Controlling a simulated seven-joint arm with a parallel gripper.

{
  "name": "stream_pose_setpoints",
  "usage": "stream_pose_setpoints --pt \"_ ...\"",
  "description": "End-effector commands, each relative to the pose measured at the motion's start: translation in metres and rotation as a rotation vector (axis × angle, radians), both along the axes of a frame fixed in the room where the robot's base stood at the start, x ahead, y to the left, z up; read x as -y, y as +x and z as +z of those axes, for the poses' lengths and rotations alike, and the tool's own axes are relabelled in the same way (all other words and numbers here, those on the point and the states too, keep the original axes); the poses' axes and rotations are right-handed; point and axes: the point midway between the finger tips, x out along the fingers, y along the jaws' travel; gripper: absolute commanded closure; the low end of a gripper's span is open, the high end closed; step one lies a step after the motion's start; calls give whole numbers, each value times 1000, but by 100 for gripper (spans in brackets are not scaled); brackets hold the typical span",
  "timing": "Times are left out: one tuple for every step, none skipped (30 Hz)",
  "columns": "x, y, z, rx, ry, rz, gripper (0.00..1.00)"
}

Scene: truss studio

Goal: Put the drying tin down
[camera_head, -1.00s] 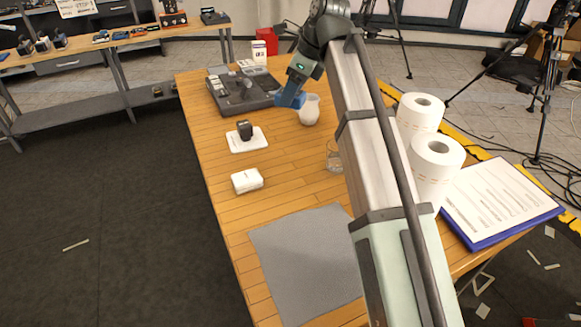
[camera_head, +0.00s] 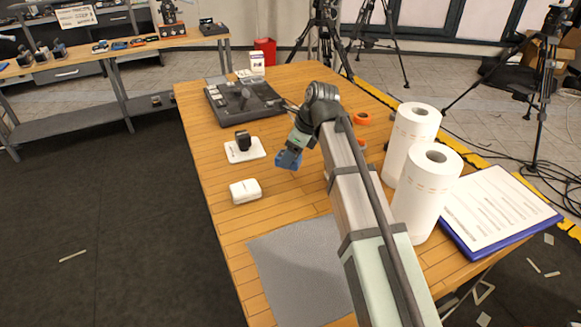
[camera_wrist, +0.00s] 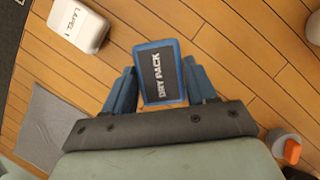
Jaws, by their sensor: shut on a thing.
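The drying tin (camera_wrist: 159,73) shows in the wrist view as a small dark block with blue edges and the words DRY PACK. It is between the two blue fingers of my gripper (camera_wrist: 160,84), which is shut on it. In the head view my gripper (camera_head: 288,158) hangs over the wooden table, right of the white pad with a dark item. The tin is hard to make out from the fingers there. I cannot tell its height above the table.
A white labelled box (camera_head: 245,191) and a white pad (camera_head: 244,151) stand to the left. A grey mat (camera_head: 300,270) lies nearer. A dark console (camera_head: 245,101) is behind. Paper rolls (camera_head: 425,195) and a clipboard (camera_head: 500,208) are right. Bare wood lies between box and arm.

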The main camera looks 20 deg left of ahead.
Motion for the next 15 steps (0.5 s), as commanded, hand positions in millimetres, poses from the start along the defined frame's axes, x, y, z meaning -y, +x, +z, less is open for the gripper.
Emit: stream_pose_setpoints --pt "0 0 -5 -1 0 0 77" --pt "0 0 -7 0 0 0 77" --pt "0 0 -9 0 0 0 77" --pt "0 0 -11 0 0 0 77" --pt "0 0 -13 0 0 0 77" --pt "0 0 -15 0 0 0 77" --pt "0 0 -18 0 0 0 77" --pt "0 -1 -21 0 0 0 77" --pt "0 -1 -26 -1 0 -1 77" --pt "0 -1 -30 -1 -1 -1 77" --pt "0 -1 -34 -1 -1 -1 77" --pt "0 0 -39 0 0 -1 77" --pt "0 0 -41 0 0 -1 77" --pt "0 0 -43 0 0 -1 77" --pt "0 0 -45 0 0 -1 77"
